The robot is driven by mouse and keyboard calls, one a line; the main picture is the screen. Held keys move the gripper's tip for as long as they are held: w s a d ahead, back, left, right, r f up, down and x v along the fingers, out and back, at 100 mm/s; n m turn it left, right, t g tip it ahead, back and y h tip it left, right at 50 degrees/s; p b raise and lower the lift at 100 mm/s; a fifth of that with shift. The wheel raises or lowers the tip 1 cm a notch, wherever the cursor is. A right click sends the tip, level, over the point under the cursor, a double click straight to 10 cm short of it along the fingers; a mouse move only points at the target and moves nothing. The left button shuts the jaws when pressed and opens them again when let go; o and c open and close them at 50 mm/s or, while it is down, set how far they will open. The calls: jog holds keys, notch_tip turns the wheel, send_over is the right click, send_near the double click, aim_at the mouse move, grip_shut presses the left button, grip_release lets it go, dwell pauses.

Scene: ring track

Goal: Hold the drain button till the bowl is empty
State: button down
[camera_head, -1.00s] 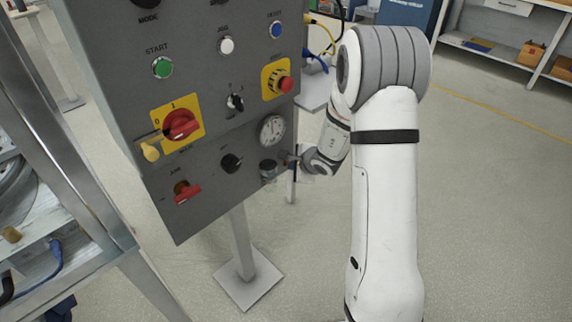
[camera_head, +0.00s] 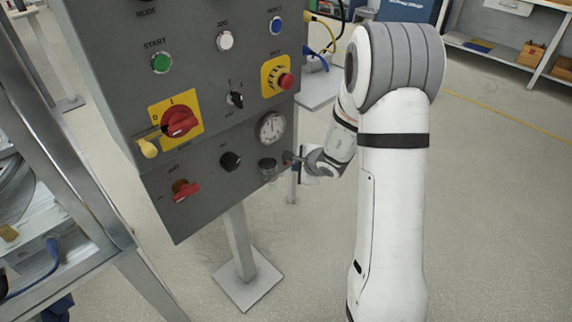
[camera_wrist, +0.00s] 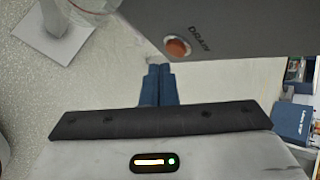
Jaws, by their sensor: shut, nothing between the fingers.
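The drain button (camera_wrist: 178,48) is a round orange-brown button in a pale ring, with the label DRAIN beside it, on the grey panel in the wrist view. My gripper (camera_wrist: 159,68) is shut and empty, its blue fingers side by side. The fingertips appear just below the button, near the panel's edge; I cannot tell the depth between them. A clear, rounded vessel (camera_wrist: 97,4), perhaps the bowl, is cut off at the top of the wrist view; its contents are unclear. In the head view my gripper (camera_head: 291,158) is small, beside the panel's lower right edge.
The grey control panel (camera_head: 215,115) stands on a post with a square foot (camera_head: 247,284). It carries a gauge (camera_head: 270,128), a red rotary switch (camera_head: 180,121), a red stop button (camera_head: 286,81) and other knobs. A metal shelf (camera_head: 90,260) stands at left. Floor at right is open.

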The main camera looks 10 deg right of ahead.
jog(key=s+d+b, duration=0.1)
jog(key=s, duration=0.1)
jog(key=s+d+b, duration=0.1)
jog(key=s+d, duration=0.1)
dwell(0.5)
